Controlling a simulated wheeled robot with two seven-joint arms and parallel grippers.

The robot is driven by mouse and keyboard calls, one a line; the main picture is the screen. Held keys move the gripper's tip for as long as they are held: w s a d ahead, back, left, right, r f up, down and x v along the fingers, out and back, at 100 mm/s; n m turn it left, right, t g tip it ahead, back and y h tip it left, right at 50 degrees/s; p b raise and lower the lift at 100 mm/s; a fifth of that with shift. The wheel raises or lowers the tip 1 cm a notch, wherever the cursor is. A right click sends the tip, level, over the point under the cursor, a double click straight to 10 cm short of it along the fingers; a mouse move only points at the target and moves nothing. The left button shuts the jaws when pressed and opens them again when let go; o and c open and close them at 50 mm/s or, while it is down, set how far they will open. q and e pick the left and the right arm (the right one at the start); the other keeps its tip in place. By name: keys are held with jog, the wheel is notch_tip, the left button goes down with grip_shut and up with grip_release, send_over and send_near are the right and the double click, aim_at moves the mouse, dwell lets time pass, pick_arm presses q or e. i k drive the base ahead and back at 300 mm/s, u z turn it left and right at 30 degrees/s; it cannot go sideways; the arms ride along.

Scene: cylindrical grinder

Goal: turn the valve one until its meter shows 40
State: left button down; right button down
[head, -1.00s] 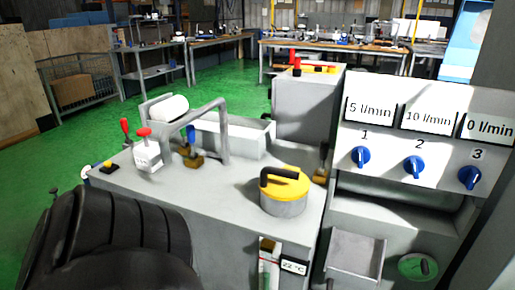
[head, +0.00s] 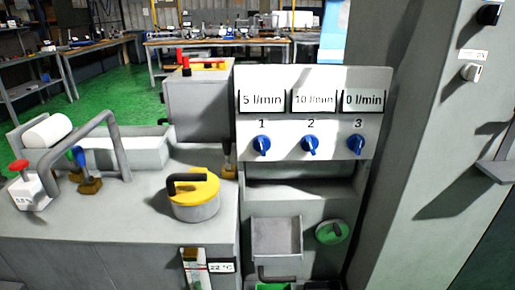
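Valve one is the blue knob (head: 261,145) under the number 1, on the left of the grey panel (head: 285,78). Its meter (head: 262,100) above reads 5 l/min. Valve two (head: 309,145) sits in the middle with a meter (head: 314,100) at 10 l/min. Valve three (head: 356,144) is on the right with a meter (head: 363,100) at 0 l/min. Neither of my grippers shows in the head view now.
Left of the panel, a grey machine top carries a yellow-lidded pot (head: 194,190), a bent grey pipe (head: 122,150) and a red-topped white dispenser (head: 27,188). A grey open tray (head: 276,238) and green handwheel (head: 332,232) are below the panel. A tall grey cabinet (head: 425,130) stands right.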

aim_at(262, 143)
jog(key=u, duration=1.65)
jog(key=i, duration=1)
jog(key=z, duration=1.05)
